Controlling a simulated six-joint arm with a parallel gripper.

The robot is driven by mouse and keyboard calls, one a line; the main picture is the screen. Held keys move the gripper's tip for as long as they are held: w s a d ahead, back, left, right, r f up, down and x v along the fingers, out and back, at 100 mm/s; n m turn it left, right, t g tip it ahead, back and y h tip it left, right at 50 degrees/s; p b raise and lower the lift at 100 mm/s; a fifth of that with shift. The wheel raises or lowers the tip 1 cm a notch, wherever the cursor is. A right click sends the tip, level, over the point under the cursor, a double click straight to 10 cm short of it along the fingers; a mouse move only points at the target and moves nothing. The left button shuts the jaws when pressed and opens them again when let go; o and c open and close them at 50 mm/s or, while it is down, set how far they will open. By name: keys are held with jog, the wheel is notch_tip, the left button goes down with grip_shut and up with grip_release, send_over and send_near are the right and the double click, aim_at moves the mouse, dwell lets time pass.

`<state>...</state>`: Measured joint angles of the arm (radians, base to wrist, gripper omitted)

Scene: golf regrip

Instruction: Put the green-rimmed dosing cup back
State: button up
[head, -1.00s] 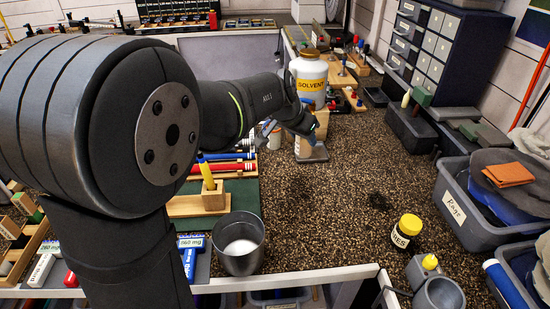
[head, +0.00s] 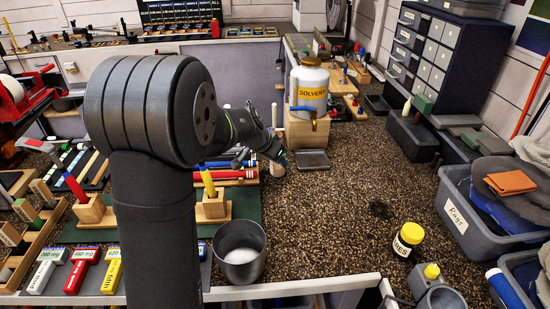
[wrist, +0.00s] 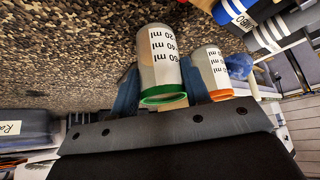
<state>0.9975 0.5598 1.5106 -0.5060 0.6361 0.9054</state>
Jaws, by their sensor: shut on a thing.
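The green-rimmed dosing cup (wrist: 160,65) is clear with printed ml marks. In the wrist view it sits between the two blue fingers of my gripper (wrist: 160,88), which is shut on it. Its green rim faces the camera side. An orange-rimmed cup (wrist: 215,72) stands just outside the right finger, close to it.
The solvent bottle (head: 309,90) stands on a wooden stand (head: 302,132) with a small tray (head: 313,159) before it. A grey metal pot (head: 240,255) is at the front. The brown speckled counter (head: 340,210) is clear in the middle.

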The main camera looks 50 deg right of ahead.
jog(key=shift+f, duration=0.1)
jog(key=o, duration=1.1)
jog(key=shift+r, duration=0.25)
jog(key=v, duration=1.2)
jog(key=shift+f, duration=0.1)
